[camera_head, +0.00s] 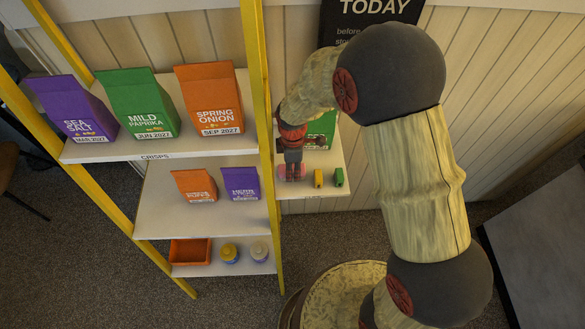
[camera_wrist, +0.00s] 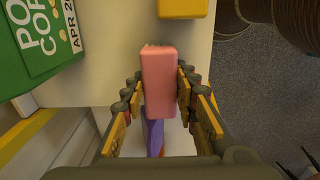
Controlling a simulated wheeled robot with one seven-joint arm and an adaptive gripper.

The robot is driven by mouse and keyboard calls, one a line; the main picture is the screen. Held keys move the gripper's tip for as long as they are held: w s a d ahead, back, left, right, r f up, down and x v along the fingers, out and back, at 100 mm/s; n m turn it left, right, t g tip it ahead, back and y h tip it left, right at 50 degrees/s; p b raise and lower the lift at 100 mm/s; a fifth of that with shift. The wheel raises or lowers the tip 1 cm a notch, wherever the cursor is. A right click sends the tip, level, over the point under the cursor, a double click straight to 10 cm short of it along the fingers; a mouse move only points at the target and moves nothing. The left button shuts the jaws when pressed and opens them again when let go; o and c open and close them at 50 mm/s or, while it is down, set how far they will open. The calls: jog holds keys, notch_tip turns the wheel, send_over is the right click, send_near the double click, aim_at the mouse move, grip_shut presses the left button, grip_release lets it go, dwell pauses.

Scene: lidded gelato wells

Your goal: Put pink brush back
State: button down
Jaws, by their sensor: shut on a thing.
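The pink brush (camera_wrist: 159,80) is a rounded pink block between the two fingers of my gripper (camera_wrist: 158,92) in the wrist view. My gripper is shut on it. In the head view my gripper (camera_head: 292,168) points down over the small white side shelf (camera_head: 312,191), with bits of pink (camera_head: 283,173) showing at its fingertips. A purple piece (camera_wrist: 153,132) shows below the pink block in the wrist view; I cannot tell what it belongs to. Whether the brush touches the shelf is also unclear.
A yellow block (camera_head: 318,178) and a green block (camera_head: 339,177) stand on the side shelf, right of my gripper. A green popcorn bag (camera_wrist: 45,40) is close by, partly hidden by my arm in the head view. A yellow-framed rack (camera_head: 262,130) with crisp bags stands left.

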jog(key=shift+f+b, duration=0.3)
jog(key=shift+f, duration=0.1)
dwell(0.3)
jog(key=c, duration=1.7)
grip_release()
jog(key=shift+o, duration=0.8)
jog(key=o, duration=0.4)
jog(key=shift+r, duration=0.1)
jog(key=shift+r+p, duration=2.4)
jog(key=shift+r, duration=1.6)
